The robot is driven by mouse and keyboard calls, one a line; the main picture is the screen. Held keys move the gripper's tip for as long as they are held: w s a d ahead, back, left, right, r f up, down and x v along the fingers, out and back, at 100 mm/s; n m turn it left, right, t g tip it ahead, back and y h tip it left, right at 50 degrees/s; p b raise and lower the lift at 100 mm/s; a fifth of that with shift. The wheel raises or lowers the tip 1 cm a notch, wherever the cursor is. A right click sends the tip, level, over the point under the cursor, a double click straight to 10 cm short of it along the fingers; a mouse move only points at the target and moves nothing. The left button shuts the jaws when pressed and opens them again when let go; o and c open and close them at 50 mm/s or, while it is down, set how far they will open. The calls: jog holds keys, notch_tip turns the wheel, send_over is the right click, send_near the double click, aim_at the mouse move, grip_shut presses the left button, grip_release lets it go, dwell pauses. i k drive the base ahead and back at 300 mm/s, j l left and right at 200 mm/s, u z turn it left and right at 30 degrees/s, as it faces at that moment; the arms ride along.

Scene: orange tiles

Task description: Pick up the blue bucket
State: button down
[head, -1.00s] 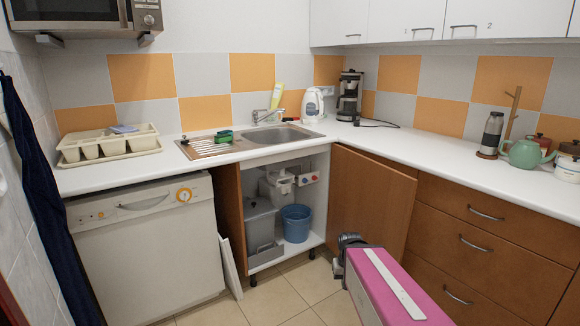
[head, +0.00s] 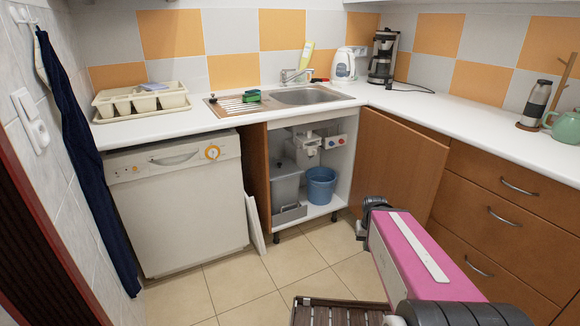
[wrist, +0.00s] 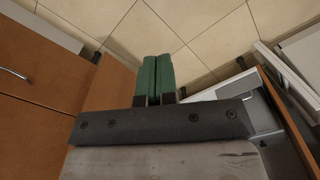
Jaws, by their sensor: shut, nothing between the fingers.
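The blue bucket (head: 321,187) stands upright on the white floor of the open cupboard under the sink, to the right of a grey bin (head: 286,187). I cannot make the bucket out in the wrist view. My gripper shows in the wrist view (wrist: 158,62) with its two green fingers together and nothing between them. It is outside the cupboard, above the tiled floor. In the head view my pink arm reaches in from the lower right, and the fingers cannot be made out there.
The cupboard's open brown door (head: 385,165) stands to the right of the bucket, beside the drawers (head: 490,212). A white dishwasher (head: 180,205) is on the left, with a white panel (head: 255,224) leaning at the cupboard's left side.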

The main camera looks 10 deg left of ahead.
aim_at(320, 180)
jog(key=i+j, duration=0.15)
jog(key=i, duration=0.3)
jog(key=i+j, duration=0.2)
jog(key=i, duration=0.2)
jog(key=i+j, duration=0.15)
jog(key=i, duration=0.3)
jog(key=i+j, duration=0.15)
jog(key=i, duration=0.3)
